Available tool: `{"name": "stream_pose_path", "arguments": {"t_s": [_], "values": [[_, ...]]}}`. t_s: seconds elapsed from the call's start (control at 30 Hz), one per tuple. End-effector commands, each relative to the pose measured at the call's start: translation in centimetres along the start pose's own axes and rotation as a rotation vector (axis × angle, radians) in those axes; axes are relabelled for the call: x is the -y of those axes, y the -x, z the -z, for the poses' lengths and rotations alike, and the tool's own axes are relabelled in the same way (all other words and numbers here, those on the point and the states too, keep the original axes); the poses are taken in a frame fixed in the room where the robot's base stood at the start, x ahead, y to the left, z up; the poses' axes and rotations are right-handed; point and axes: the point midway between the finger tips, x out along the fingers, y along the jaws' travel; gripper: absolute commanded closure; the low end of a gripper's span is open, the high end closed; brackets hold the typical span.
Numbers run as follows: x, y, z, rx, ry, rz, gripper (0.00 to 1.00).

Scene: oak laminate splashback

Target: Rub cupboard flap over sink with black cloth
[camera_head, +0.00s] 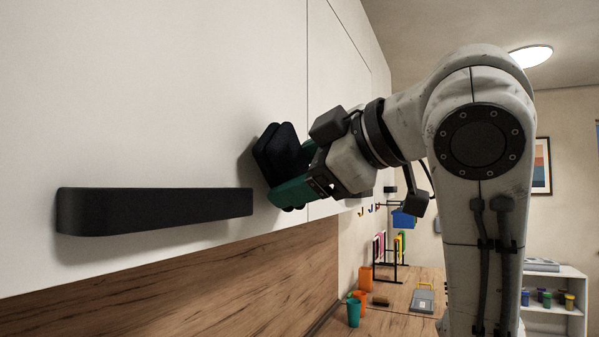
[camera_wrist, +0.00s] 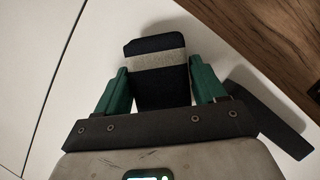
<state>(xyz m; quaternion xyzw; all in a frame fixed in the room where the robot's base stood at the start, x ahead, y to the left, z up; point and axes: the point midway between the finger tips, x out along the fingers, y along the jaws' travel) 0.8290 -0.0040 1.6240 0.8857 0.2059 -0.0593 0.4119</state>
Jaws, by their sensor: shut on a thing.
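The black cloth (camera_head: 277,152) is a folded dark pad held at the white cupboard flap (camera_head: 170,100). In the wrist view the cloth (camera_wrist: 160,78) shows a pale grey band across it. My gripper (camera_head: 292,175) has green fingers shut on the cloth, one on each side in the wrist view (camera_wrist: 156,92). The cloth is close to the flap, to the right of the black bar handle (camera_head: 155,209). I cannot tell for sure whether it touches the surface. The sink is not in view.
The handle juts out from the flap's lower part and also shows in the wrist view (camera_wrist: 268,120). A wooden splashback (camera_head: 240,285) lies below. A counter at the back right holds orange and teal cups (camera_head: 354,312) and a rack. A white shelf (camera_head: 555,305) stands further right.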

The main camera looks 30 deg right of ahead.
Motion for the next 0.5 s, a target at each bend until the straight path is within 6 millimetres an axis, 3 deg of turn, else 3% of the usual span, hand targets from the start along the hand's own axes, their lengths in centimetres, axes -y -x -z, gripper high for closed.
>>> {"name": "stream_pose_path", "arguments": {"t_s": [0.5], "values": [[0.01, -0.80, 0.37, 0.000, 0.000, 0.001, 0.65]]}}
